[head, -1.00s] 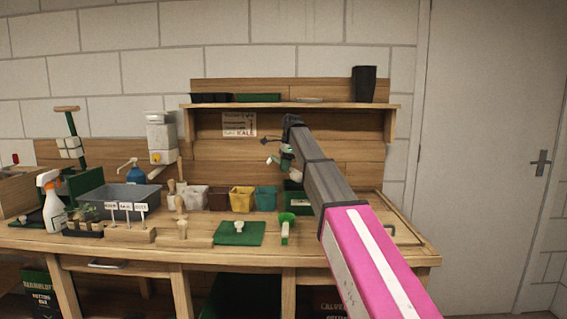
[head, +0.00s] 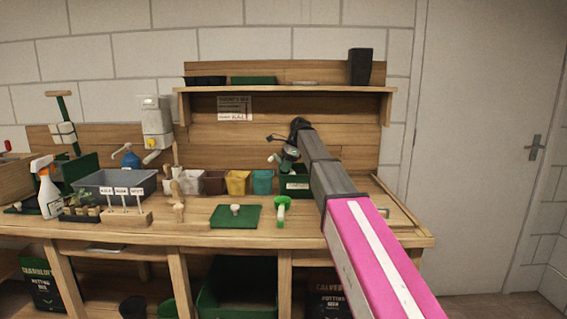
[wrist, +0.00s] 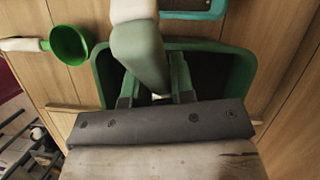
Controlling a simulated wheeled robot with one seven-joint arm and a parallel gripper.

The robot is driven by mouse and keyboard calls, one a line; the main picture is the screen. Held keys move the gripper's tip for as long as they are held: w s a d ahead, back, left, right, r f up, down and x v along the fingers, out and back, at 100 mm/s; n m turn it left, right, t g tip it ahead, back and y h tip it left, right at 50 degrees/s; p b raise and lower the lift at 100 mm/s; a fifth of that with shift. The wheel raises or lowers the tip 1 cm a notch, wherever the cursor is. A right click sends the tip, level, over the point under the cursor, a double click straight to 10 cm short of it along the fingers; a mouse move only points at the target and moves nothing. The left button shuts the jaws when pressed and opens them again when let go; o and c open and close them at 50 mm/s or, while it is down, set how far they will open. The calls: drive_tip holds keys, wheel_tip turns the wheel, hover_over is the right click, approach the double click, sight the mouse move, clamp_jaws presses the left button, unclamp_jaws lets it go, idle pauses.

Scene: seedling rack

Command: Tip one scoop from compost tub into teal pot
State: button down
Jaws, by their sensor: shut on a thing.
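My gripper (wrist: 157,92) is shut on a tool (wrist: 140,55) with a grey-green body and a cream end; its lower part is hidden. In the head view my gripper (head: 288,157) is just above the green compost tub (head: 298,186), with the tool's pale end (head: 273,157) pointing left. In the wrist view the tub's rim (wrist: 98,72) lies below the fingers, and its inside is dark. The teal pot (head: 263,182) stands left of the tub; it also shows at the top of the wrist view (wrist: 192,16), with dark brown content.
A green scoop (head: 282,207) with a pale handle lies in front of the tub. Yellow (head: 238,183), brown and pale pots stand in a row left of the teal pot. A shelf (head: 290,89) is above. A green mat (head: 236,221) lies front left; bare bench lies front right.

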drive_tip(key=shift+w+d+f+h, duration=0.15)
drive_tip(key=shift+d+f+h, duration=0.5)
drive_tip(key=shift+d, duration=0.25)
drive_tip(key=h, duration=0.3)
drive_tip(key=shift+a+f+t, duration=0.3)
drive_tip(key=shift+a+t, duration=0.05)
drive_tip(key=shift+t, duration=0.05)
drive_tip(key=shift+r+h, duration=0.2)
drive_tip(key=shift+h, duration=0.25)
drive_tip(key=shift+s+a+r+t+h, duration=0.15)
drive_tip(key=shift+a+r+h, duration=0.4)
drive_tip(key=shift+r, duration=1.05)
drive_tip(key=shift+s+a+r+t+h, duration=0.1)
drive_tip(key=shift+a+r+h, duration=0.2)
drive_tip(key=shift+r+h, duration=0.85)
drive_tip(key=shift+s+a+r+t+h, duration=0.15)
drive_tip(key=shift+a+r, duration=0.25)
drive_tip(key=shift+r, duration=1.6)
drive_tip(key=shift+w, duration=0.1)
